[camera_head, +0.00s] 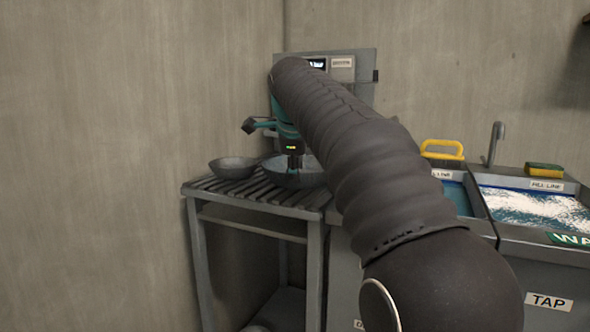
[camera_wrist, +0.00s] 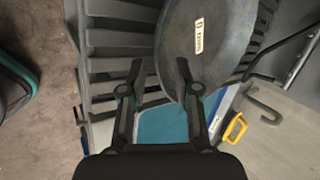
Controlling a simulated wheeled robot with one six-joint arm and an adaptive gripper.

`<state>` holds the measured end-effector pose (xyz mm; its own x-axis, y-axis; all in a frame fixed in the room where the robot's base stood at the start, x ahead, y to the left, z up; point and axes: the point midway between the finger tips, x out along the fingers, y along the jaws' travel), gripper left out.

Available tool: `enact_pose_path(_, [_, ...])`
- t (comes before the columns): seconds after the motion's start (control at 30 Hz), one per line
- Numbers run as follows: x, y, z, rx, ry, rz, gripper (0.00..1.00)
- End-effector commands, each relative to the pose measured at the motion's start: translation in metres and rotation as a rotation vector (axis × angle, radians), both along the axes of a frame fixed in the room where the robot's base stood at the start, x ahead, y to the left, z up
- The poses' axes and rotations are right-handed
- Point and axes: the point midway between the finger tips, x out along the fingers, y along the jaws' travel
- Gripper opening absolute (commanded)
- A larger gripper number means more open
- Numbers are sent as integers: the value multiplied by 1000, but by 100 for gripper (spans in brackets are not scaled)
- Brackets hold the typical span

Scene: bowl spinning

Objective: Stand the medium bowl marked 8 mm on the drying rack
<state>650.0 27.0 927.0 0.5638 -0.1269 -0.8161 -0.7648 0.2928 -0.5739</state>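The medium bowl (camera_head: 300,180) is grey and sits open side up on the slatted rack (camera_head: 245,198) at its right end, partly hidden by my gripper. In the wrist view the same bowl (camera_wrist: 212,62) carries a white label that seems to read 8 mm. My gripper (camera_head: 295,162) is over the bowl in the head view. In the wrist view my gripper (camera_wrist: 158,68) has its two fingers apart. The right finger overlaps the bowl and the left finger is beside its edge. I cannot tell whether either finger touches it.
A smaller grey bowl (camera_head: 233,166) sits left of the medium bowl on the rack. A sink with water (camera_head: 530,205), a yellow handle (camera_head: 442,149), a sponge (camera_head: 545,170) and a tap (camera_head: 496,140) are to the right. A grey wall (camera_head: 130,120) is close behind and left.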

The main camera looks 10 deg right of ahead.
Motion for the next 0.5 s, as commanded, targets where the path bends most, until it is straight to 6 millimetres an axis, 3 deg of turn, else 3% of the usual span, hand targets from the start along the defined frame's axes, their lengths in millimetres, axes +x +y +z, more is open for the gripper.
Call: enact_pose_path(0.5, [-52,12,78,0,-2,1,31])
